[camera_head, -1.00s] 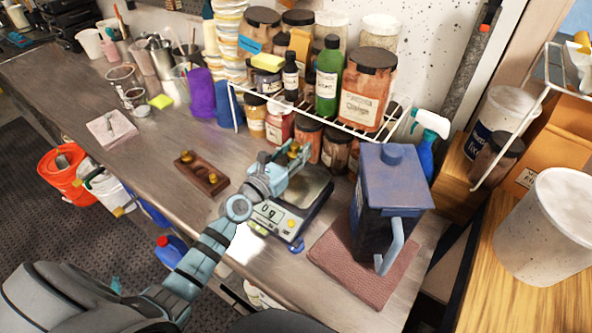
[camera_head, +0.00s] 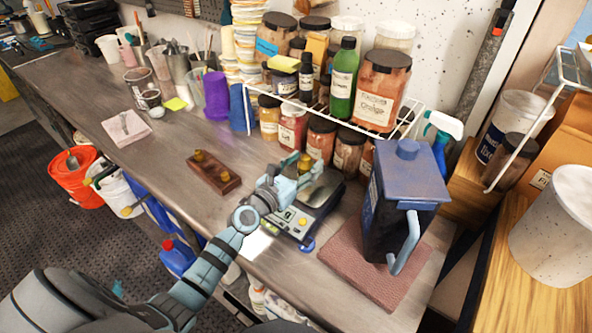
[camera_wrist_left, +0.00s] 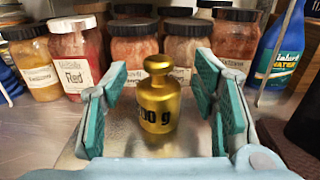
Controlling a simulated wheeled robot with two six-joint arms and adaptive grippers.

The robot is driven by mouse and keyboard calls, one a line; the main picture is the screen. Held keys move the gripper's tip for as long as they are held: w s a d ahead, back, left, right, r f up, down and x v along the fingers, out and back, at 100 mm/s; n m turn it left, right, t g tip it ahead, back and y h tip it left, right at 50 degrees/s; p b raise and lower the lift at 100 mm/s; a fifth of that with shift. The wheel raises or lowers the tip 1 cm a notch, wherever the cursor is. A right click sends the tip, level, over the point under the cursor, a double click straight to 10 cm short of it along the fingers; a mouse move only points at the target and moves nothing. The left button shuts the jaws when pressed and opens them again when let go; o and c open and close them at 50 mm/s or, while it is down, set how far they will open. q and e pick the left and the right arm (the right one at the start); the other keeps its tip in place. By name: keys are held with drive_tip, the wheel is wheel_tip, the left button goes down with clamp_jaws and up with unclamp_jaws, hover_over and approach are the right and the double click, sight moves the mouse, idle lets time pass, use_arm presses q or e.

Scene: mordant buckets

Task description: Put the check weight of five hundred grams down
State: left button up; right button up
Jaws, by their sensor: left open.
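The brass check weight (camera_head: 305,163) stands upright on the pan of the digital scale (camera_head: 330,190). In the left wrist view, the weight (camera_wrist_left: 158,100) has a knob on top and a dark marking of which "00 g" shows. My left gripper (camera_head: 298,172) is open around it; its green-padded fingers (camera_wrist_left: 160,97) stand to either side with gaps to the brass. The scale's display is partly covered by my gripper. My right gripper is not in view.
A dark blue lidded container (camera_head: 405,200) on a reddish mat (camera_head: 350,268) stands at right. A wire rack (camera_head: 418,112) with jars stands behind. The bench left of the block is fairly clear.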

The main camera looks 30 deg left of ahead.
use_arm(q)
drive_tip(key=s, duration=0.3)
drive_tip(key=s+a, duration=0.1)
drive_tip(key=s, duration=0.7)
drive_tip(key=shift+s+a+f, duration=0.1)
drive_tip(key=shift+a, duration=0.2)
drive_tip(key=shift+s, duration=0.15)
